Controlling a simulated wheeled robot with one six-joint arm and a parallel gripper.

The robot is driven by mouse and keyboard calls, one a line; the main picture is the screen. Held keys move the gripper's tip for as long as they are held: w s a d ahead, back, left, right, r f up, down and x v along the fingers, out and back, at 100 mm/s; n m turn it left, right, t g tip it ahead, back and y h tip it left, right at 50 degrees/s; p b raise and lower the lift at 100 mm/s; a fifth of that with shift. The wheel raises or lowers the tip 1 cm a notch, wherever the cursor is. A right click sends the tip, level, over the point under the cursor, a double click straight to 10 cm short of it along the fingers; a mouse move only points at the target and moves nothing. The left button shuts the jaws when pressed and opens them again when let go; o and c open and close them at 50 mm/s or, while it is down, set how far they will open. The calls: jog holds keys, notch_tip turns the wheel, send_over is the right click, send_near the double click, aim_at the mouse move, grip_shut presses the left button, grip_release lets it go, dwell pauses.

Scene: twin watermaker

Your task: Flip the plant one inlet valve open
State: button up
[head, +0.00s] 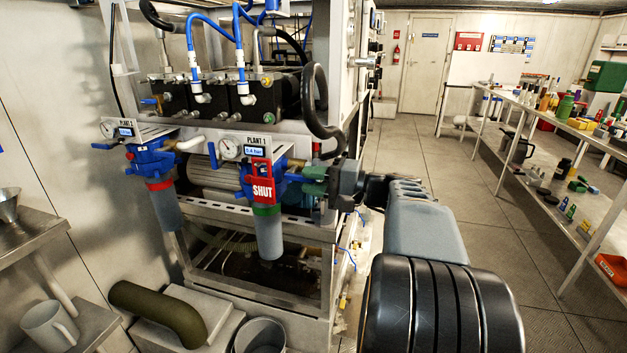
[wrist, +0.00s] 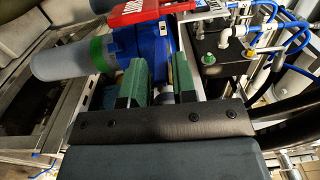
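The plant 1 unit has a blue filter head (head: 246,178), a green collar and a grey bowl (head: 269,238). A red tag reading SHUT (head: 262,181) hangs on its front. A blue lever-like part (head: 296,178) sticks out to the right towards my gripper. My gripper (head: 314,180) is at the right side of the unit, its green fingers pointing at it. In the wrist view the fingers (wrist: 160,78) stand apart, with the blue body (wrist: 154,45) and a small grey fitting showing in the gap. I cannot tell whether they touch the lever.
The plant 2 unit (head: 152,160) stands to the left with its own gauge. A black hose (head: 318,118) loops just above my gripper. The metal frame surrounds the units. The aisle floor behind is clear.

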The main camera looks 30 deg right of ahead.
jog(key=p+v, duration=0.1)
jog(key=v, duration=1.3)
jog(key=shift+p, duration=0.35)
jog(key=shift+a, duration=0.1)
jog(key=w+a+n+g+h+p, duration=0.1)
jog(key=w+a+g+h+p, duration=0.15)
jog(key=a+g+p, duration=0.8)
jog(key=s+a+r+n+h+p, duration=0.1)
jog(key=s+a+n+h+p, duration=0.1)
jog(key=a+n+h+p, duration=0.2)
jog(key=s+a+r+n+h+p, duration=0.2)
jog(key=a+n+h+p, duration=0.2)
jog(key=a+h+p, duration=0.2)
jog(key=shift+s+a+r+n+t+p, duration=0.25)
jog(key=shift+a+n+t+p, duration=0.1)
jog(key=shift+a+p, duration=0.7)
